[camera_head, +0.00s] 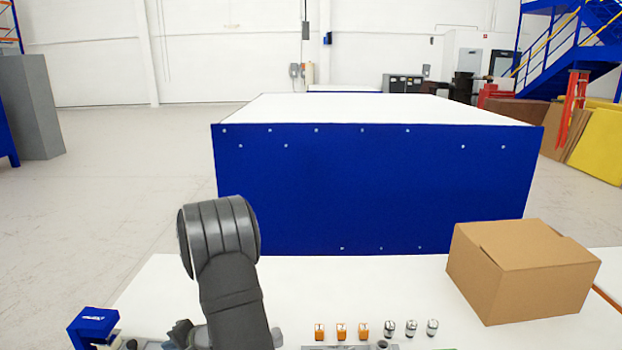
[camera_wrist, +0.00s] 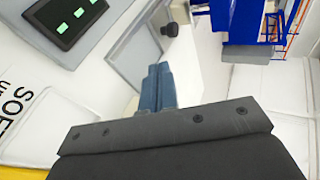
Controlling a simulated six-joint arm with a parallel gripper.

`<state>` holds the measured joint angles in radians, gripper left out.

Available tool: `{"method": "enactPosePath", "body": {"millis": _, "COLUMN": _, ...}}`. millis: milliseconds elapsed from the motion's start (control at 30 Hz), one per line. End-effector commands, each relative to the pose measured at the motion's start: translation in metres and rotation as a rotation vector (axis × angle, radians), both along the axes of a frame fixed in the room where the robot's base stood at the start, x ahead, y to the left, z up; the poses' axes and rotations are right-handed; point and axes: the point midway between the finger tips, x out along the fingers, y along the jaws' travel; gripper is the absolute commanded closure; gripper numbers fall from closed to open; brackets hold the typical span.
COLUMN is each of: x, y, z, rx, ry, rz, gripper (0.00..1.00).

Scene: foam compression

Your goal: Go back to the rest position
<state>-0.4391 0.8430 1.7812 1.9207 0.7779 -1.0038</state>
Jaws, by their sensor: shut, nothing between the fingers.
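My gripper (camera_wrist: 158,88) shows in the wrist view as two blue-grey fingers side by side, shut with nothing between them. The fingers point away from the camera toward a pale grey and white surface. No object touches them in this view. In the head view my dark grey arm rises at the lower left of centre over the white table (camera_head: 165,280). I cannot make out the fingertips there.
A cardboard box (camera_head: 522,270) stands on the table's right side. Small orange and silver pieces (camera_head: 341,331) line the front edge. A blue device (camera_head: 94,324) is at the left corner.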

Motion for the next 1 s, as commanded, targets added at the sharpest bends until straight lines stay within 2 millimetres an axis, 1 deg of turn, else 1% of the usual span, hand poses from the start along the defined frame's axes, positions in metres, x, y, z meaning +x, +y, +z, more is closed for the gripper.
{"method": "enactPosePath", "body": {"millis": 33, "x": -0.001, "y": -0.01, "z": 0.006, "rx": 0.0, "ry": -0.002, "rz": -0.003, "gripper": 1.0}}
{"method": "enactPosePath", "body": {"millis": 67, "x": -0.003, "y": -0.015, "z": 0.009, "rx": 0.001, "ry": -0.001, "rz": -0.003, "gripper": 1.0}}
{"method": "enactPosePath", "body": {"millis": 200, "x": 0.001, "y": 0.01, "z": -0.007, "rx": -0.001, "ry": 0.001, "rz": 0.004, "gripper": 1.0}}
{"method": "enactPosePath", "body": {"millis": 533, "x": 0.017, "y": 0.065, "z": -0.04, "rx": -0.001, "ry": 0.001, "rz": 0.003, "gripper": 1.0}}
{"method": "enactPosePath", "body": {"millis": 667, "x": 0.023, "y": 0.091, "z": -0.044, "rx": 0.001, "ry": -0.001, "rz": 0.006, "gripper": 1.0}}
{"method": "enactPosePath", "body": {"millis": 800, "x": 0.029, "y": 0.116, "z": -0.043, "rx": 0.001, "ry": -0.002, "rz": 0.007, "gripper": 1.0}}
{"method": "enactPosePath", "body": {"millis": 833, "x": 0.03, "y": 0.103, "z": -0.043, "rx": 0.0, "ry": 0.0, "rz": 0.001, "gripper": 1.0}}
{"method": "enactPosePath", "body": {"millis": 1000, "x": 0.03, "y": 0.067, "z": -0.043, "rx": -0.001, "ry": 0.001, "rz": 0.001, "gripper": 1.0}}
